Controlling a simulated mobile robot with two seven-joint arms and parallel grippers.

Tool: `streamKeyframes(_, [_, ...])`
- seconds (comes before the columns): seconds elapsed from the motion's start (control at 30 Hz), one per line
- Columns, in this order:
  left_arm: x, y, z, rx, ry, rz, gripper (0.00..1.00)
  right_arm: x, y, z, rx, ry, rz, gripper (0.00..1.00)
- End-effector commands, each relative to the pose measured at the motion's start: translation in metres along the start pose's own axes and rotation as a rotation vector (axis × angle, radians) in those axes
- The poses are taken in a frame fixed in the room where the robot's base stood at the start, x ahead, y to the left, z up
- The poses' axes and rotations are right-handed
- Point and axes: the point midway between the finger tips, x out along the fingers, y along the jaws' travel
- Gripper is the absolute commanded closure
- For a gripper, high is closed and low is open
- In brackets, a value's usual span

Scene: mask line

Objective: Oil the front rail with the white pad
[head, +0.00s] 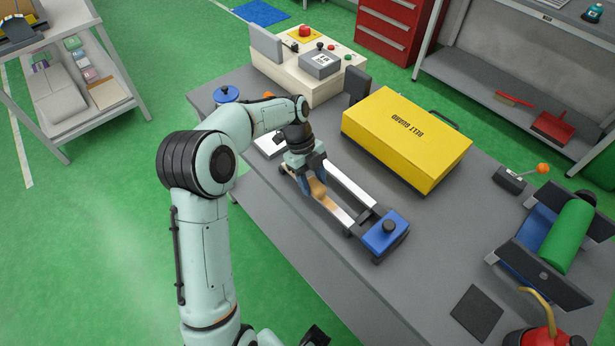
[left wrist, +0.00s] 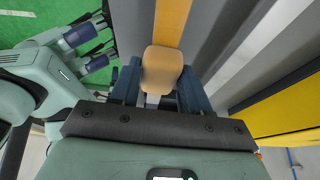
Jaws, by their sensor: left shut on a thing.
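My left gripper (head: 316,184) is shut on a tan, rounded pad (head: 317,190). The pad also shows between the blue fingers in the left wrist view (left wrist: 162,68). It is low at the front rail (head: 340,214), near the left end, and seems to touch it; exact contact is hidden. No white shows on the held pad. Part of the rail beside the pad looks amber, while the stretch nearer the blue block is pale metal. My right gripper (left wrist: 108,38) is at the upper left of the left wrist view, its blue fingers apart and empty.
The blue block with black knob (head: 386,234) sits across the rails' right end. The back rail (head: 352,186) runs parallel. A yellow belt guard (head: 405,140) stands behind. A white flat piece (head: 268,146) lies behind my forearm. The roller (head: 566,238) and red oil can (head: 540,338) are right.

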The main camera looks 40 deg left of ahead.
Motion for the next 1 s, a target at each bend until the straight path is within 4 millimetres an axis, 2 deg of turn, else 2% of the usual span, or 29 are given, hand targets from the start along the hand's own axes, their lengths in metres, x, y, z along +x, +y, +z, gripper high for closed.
streamKeyframes(0.27, [0.005, -0.001, -0.01, 0.002, 0.0, 0.0, 0.78, 0.006, 0.002, 0.0, 0.001, -0.002, 0.001, 0.33])
streamKeyframes(0.5, [0.015, -0.001, -0.029, 0.002, 0.0, 0.0, 0.78, 0.015, 0.005, 0.001, 0.002, -0.005, 0.002, 0.33])
streamKeyframes(0.77, [0.018, -0.002, -0.038, 0.002, 0.002, 0.002, 0.78, 0.017, 0.006, 0.001, 0.002, -0.006, 0.002, 0.33])
streamKeyframes(1.0, [0.026, -0.002, -0.057, 0.002, 0.003, 0.004, 0.78, 0.023, 0.009, 0.001, 0.003, -0.007, 0.003, 0.33])
